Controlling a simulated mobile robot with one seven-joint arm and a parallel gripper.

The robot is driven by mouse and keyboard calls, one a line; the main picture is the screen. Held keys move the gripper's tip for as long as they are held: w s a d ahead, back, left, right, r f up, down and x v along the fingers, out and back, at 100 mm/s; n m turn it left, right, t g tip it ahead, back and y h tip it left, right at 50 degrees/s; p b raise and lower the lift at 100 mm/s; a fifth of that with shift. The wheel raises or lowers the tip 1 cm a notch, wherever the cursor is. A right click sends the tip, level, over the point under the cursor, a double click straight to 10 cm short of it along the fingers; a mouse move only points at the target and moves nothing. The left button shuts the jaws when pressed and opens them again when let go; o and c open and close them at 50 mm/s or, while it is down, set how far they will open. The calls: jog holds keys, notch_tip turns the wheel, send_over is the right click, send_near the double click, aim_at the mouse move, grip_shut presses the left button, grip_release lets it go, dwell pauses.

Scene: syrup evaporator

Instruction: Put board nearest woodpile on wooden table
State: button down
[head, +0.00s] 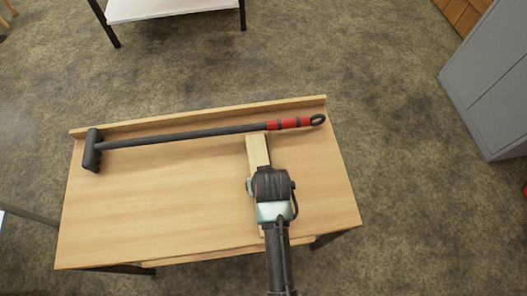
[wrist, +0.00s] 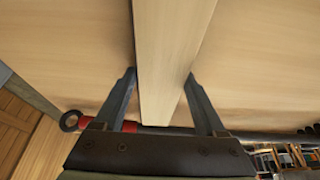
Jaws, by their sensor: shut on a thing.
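A pale wooden board (head: 258,151) is over the right half of the wooden table (head: 150,205). In the wrist view the board (wrist: 168,45) runs lengthwise between the two fingers of my gripper (wrist: 160,75), which is shut on it. In the head view my gripper (head: 266,178) is above the table, and my wrist hides the fingers and the board's middle. The board looks level and close to the tabletop (wrist: 265,60). I cannot tell whether it touches it.
A long black tool (head: 190,136) with a red grip lies along the table's back ledge, close to the board's far end. A grey cabinet (head: 490,85) stands at the right. A white-topped table (head: 165,8) stands at the back.

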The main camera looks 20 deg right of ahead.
grip_release()
jog(key=shift+f, duration=0.1)
jog(key=p+v, duration=0.3)
jog(key=v, duration=0.9)
